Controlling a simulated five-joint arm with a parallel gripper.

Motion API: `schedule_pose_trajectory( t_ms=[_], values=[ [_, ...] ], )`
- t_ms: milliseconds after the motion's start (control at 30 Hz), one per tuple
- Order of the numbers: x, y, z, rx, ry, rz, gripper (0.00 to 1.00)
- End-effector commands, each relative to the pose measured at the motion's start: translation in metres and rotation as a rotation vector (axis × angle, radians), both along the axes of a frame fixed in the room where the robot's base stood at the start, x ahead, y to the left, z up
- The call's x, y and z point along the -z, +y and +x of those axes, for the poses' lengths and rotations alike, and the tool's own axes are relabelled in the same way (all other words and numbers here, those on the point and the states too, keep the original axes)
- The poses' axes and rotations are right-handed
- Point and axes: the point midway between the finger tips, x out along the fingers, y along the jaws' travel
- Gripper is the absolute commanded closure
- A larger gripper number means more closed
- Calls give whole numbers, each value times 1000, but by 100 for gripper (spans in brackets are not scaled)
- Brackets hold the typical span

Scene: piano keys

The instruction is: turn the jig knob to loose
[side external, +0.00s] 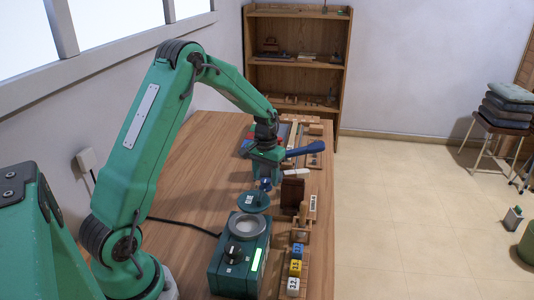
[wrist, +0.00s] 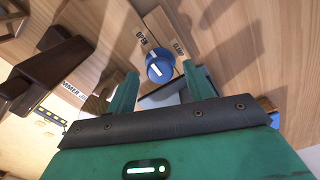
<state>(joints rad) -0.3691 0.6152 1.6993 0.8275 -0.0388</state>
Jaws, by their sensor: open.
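The jig knob (wrist: 160,66) is round and blue with a white mark on its face. In the wrist view it sits at the edge of a pale wooden piece, below two printed labels; the left one looks like OPEN, the right one is hard to read. My gripper (wrist: 160,74) is open, with one green finger to the left of the knob and one to its right. The knob shows between the fingertips, and no contact is clear. In the side view my gripper (side external: 264,178) is low over the bench, and I cannot clearly make out the knob there.
A green box (side external: 238,262) with a round metal dish and black dial stands at the near side of the bench (side external: 185,190). Dark brown blocks (side external: 292,191) and several numbered cubes (side external: 295,267) lie along the right edge. A blue handle (side external: 306,149) sticks out beside my gripper.

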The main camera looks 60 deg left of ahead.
Motion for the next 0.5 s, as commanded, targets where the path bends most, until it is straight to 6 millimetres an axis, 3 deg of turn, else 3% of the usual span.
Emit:
schedule_pose_trajectory(
  t_ms=[500],
  values=[
    [-61, 0, 1, 0, -4, 2, 48]
  ],
)
